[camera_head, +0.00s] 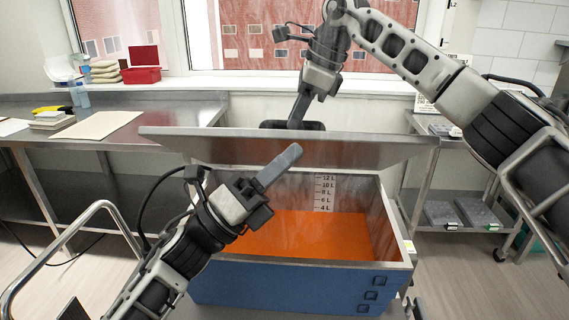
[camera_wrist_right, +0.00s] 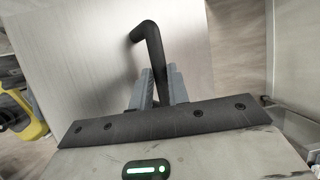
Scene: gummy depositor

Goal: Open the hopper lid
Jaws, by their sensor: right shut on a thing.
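The blue hopper (camera_head: 290,288) stands in the middle of the head view, with orange gummy mass (camera_head: 320,235) inside below a litre scale. Its metal lid (camera_head: 370,150) is raised off the opening and tilted, its near edge above the rim. My right gripper (camera_head: 297,120) is behind the lid, shut on its black bar handle (camera_head: 312,125). In the right wrist view the handle (camera_wrist_right: 150,45) passes between the fingers (camera_wrist_right: 160,82). My left gripper (camera_head: 280,165) is in front of the lid, over the opening, apparently empty; its fingers overlap in this view.
A window sill (camera_head: 220,83) is behind the lid. A steel trolley (camera_head: 465,175) stands at the right. A curved metal rail (camera_head: 60,240) is at the lower left.

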